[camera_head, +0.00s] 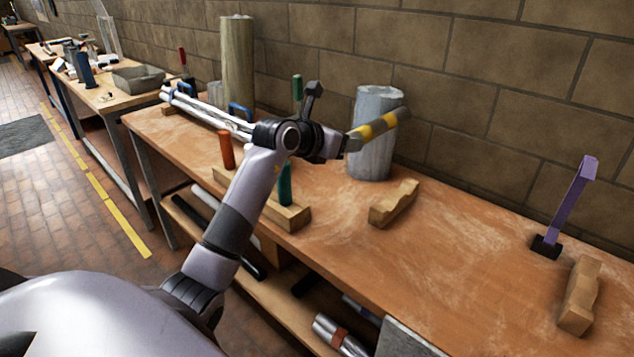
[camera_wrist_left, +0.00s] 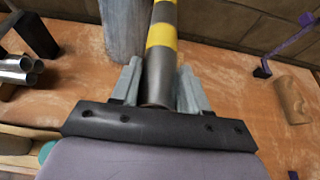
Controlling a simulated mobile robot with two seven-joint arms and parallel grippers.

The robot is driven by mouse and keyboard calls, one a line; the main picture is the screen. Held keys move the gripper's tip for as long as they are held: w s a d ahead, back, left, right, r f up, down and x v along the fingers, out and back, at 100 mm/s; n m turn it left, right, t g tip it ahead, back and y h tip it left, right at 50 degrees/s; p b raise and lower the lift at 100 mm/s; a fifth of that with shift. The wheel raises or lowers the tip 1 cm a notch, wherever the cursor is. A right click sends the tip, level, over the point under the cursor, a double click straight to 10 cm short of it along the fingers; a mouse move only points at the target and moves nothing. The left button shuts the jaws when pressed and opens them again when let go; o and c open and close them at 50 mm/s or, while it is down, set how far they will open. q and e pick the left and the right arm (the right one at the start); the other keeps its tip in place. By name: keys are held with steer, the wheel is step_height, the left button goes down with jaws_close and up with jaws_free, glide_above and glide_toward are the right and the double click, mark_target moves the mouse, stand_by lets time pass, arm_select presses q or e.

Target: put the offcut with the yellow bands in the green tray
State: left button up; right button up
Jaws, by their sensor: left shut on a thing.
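The offcut with the yellow bands (camera_head: 376,128) is a grey tube with two yellow bands. My left gripper (camera_head: 346,142) is shut on its near end and holds it above the bench, tilted up to the right in the head view. In the left wrist view the offcut (camera_wrist_left: 162,52) stands out between the two fingers (camera_wrist_left: 160,90). In the head view its far end passes in front of a grey cylinder. I see no green tray in either view. My right gripper is not in view.
The grey cylinder (camera_head: 369,160) stands close behind the offcut. Wooden cradles (camera_head: 393,203) (camera_head: 579,296), a purple upright piece (camera_head: 572,200) and a wooden rack (camera_head: 290,217) with coloured pegs stand on the bench (camera_head: 440,255). The front middle-right is clear.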

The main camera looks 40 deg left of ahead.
mark_target(339, 224)
arm_select(q)
step_height(339, 224, down, 20)
steer(key=shift+r+p, duration=0.25)
steer(key=shift+p, duration=0.1)
steer(key=o, duration=1.2)
steer(key=shift+c, duration=0.2)
steer(key=shift+s, duration=0.1)
